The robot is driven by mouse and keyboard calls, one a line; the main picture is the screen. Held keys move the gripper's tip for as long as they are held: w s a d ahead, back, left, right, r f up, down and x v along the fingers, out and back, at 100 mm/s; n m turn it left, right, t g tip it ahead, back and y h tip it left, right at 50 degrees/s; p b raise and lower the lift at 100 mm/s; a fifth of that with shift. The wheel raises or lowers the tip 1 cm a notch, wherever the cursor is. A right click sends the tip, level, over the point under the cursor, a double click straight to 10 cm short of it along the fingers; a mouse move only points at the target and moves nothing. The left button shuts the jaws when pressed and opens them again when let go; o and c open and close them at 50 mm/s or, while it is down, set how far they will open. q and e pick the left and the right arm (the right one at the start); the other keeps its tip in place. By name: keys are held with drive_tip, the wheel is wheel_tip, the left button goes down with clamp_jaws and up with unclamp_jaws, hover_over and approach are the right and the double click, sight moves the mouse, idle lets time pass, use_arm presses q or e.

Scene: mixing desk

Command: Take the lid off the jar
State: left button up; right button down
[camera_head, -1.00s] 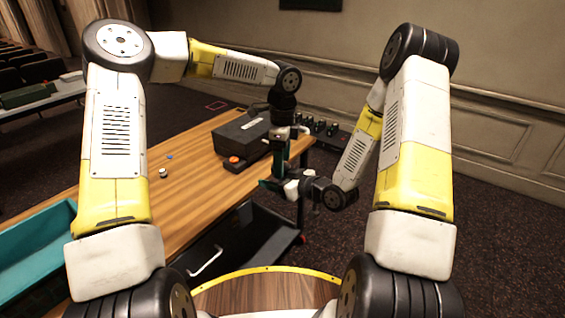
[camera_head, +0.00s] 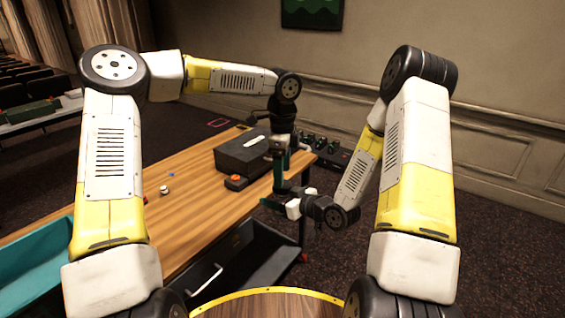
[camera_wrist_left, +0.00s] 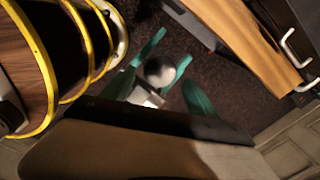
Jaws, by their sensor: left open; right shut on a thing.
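In the left wrist view a round pale top (camera_wrist_left: 160,72), likely the jar's lid, sits between the teal fingers of my left gripper (camera_wrist_left: 159,88). I cannot tell whether the fingers touch it. In the head view my left gripper (camera_head: 291,178) points down, open, just above my right gripper (camera_head: 273,203). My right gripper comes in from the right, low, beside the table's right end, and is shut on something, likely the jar. The jar's body is hidden by the grippers in the head view.
The wooden table (camera_head: 190,215) holds a black box (camera_head: 243,150), an orange button (camera_head: 236,181) and a small white-and-red item (camera_head: 164,190). A teal tray (camera_head: 30,260) is at the left. A dark drawer (camera_head: 255,262) stands open below. Dark floor lies to the right.

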use_arm(q)
drive_tip(key=shift+f, duration=1.9)
drive_tip(key=c, duration=1.5)
drive_tip(key=n, duration=0.3)
drive_tip(key=shift+r, duration=0.15)
drive_tip(key=shift+r, duration=0.95)
